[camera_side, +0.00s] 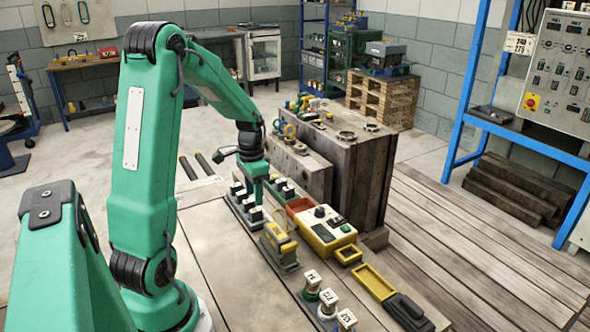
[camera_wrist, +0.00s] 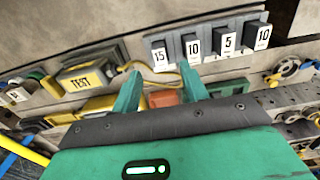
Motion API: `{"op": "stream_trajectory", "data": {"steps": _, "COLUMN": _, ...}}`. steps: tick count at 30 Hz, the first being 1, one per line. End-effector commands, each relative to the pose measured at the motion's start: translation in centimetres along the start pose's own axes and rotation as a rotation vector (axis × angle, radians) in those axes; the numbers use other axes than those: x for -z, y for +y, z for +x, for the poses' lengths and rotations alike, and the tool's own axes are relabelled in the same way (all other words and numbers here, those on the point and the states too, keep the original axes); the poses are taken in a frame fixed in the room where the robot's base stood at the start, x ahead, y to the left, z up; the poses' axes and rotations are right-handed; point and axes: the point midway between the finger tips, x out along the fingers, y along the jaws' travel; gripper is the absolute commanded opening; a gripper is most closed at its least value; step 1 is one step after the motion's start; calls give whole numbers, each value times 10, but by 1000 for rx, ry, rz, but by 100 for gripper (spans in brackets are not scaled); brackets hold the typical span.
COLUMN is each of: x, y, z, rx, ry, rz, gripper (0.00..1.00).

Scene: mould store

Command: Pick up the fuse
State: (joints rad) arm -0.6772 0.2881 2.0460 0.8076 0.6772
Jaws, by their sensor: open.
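In the wrist view, a row of dark fuses with white number labels stands in a grey holder (camera_wrist: 222,65). The labels read 15 on one fuse (camera_wrist: 160,55), 10 on another (camera_wrist: 192,47), 5 on a third (camera_wrist: 228,40) and 10 on the last (camera_wrist: 263,36). My gripper (camera_wrist: 161,86) is open and empty, its green fingers spread short of the row, near the 15 and first 10. In the side view my gripper (camera_side: 256,200) points down among small black fuses (camera_side: 238,190) with white tops and hides some of them. I cannot tell there whether it touches any.
A yellow TEST device (camera_wrist: 82,79) lies left of the fuses. A large dark mould block (camera_side: 355,175) rises behind. Labelled posts (camera_side: 328,298) stand in front.

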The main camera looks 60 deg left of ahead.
Motion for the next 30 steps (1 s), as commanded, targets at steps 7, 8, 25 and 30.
{"op": "stream_trajectory", "data": {"steps": 7, "x": 0, "y": 0, "z": 4, "rx": 0, "ry": 0, "rz": 0, "gripper": 44}}
{"op": "stream_trajectory", "data": {"steps": 8, "x": 0, "y": 0, "z": 5, "rx": 0, "ry": 0, "rz": 0, "gripper": 44}}
{"op": "stream_trajectory", "data": {"steps": 25, "x": 1, "y": 0, "z": 54, "rx": -1, "ry": -1, "rz": 0, "gripper": 44}}
{"op": "stream_trajectory", "data": {"steps": 30, "x": 1, "y": 0, "z": 56, "rx": 0, "ry": 0, "rz": 0, "gripper": 44}}
